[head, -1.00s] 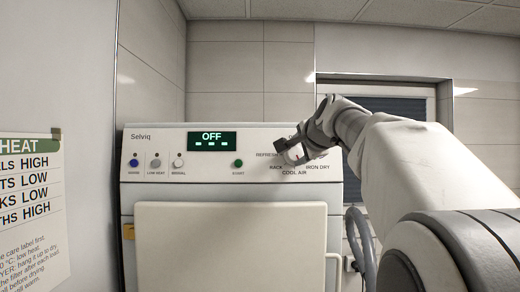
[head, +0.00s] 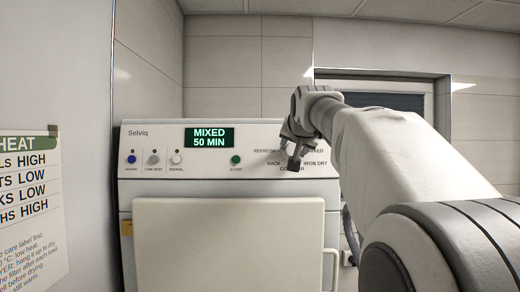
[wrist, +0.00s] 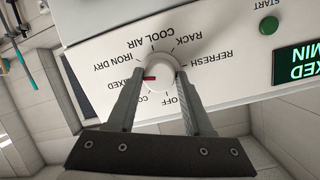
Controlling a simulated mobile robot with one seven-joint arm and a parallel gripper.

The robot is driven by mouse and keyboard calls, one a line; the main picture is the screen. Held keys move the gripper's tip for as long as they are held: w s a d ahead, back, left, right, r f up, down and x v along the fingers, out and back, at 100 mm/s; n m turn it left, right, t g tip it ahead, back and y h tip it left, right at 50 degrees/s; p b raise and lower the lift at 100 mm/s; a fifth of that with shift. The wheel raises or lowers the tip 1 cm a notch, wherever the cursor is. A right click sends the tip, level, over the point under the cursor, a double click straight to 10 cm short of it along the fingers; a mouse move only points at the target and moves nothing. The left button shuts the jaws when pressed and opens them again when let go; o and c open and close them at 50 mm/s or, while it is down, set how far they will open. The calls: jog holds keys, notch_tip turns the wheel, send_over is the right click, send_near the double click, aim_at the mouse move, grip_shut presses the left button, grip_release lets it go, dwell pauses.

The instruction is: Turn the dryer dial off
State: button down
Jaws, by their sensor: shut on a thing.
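The dryer dial (wrist: 159,67) is a round white knob with a red mark, seen upside down in the wrist view. The red mark points toward the label ending in "XED". The OFF label (wrist: 172,101) is at the lower right of the dial there. My gripper (wrist: 160,78) is shut on the dial, one finger on each side. In the head view my gripper (head: 292,150) is at the right part of the dryer panel and hides most of the dial. The display (head: 209,137) reads "MIXED 50 MIN".
The green start button (head: 236,160) and several other buttons lie left of the dial. The white dryer door (head: 230,245) is below the panel and looks shut. A label sheet (head: 30,205) hangs on the left. The wall above the dryer is clear.

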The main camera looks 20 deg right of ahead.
jog(key=n+h+b, duration=0.1)
jog(key=n, duration=0.3)
jog(key=shift+a+f+n, duration=0.1)
jog(key=shift+f+n, duration=0.05)
jog(key=shift+n, duration=0.25)
jog(key=n+h+b, duration=0.1)
jog(key=n, duration=0.3)
jog(key=shift+f+b, duration=0.1)
jog(key=shift+b, duration=0.2)
jog(key=n+h+b, duration=0.1)
jog(key=n, duration=0.4)
jog(key=shift+t, duration=0.4)
jog(key=shift+n+t+b, duration=0.4)
jog(key=shift+n+t, duration=0.1)
jog(key=shift+n, duration=2.1)
jog(key=shift+c, duration=1.5)
grip_release()
